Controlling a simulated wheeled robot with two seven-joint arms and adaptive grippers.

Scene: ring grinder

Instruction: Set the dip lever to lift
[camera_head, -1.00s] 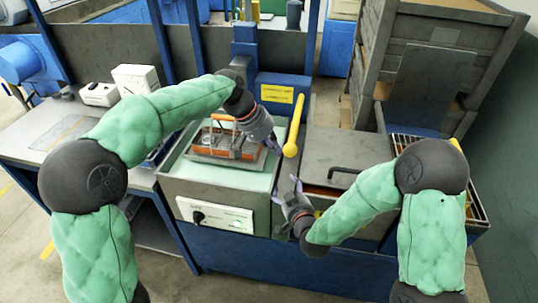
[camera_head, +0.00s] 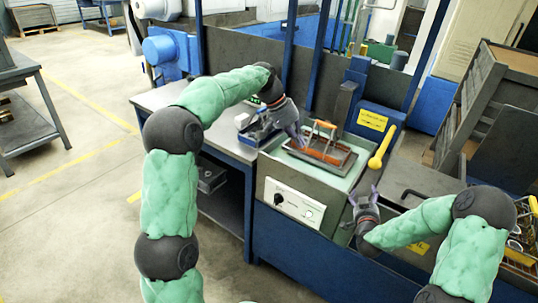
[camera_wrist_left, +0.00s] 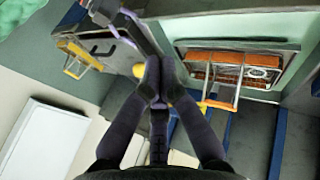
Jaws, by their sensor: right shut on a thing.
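The yellow dip lever (camera_head: 384,146) stands on the right side of the tank, its round knob low and toward me. A yellow sign (camera_head: 372,120) is fixed behind it. A basket with an orange handle (camera_head: 322,135) sits on the pale green tank top (camera_head: 283,158); it also shows in the left wrist view (camera_wrist_left: 235,72). My left gripper (camera_head: 302,137) is at the basket's left, away from the lever, its fingers together and empty. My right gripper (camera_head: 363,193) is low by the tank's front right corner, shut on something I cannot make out.
A control panel with a black knob (camera_head: 280,200) is on the tank's front. A grey lid with a dark handle (camera_head: 413,193) lies right of the lever. A side table (camera_head: 173,97) stands left. A wire rack (camera_head: 520,240) is at far right.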

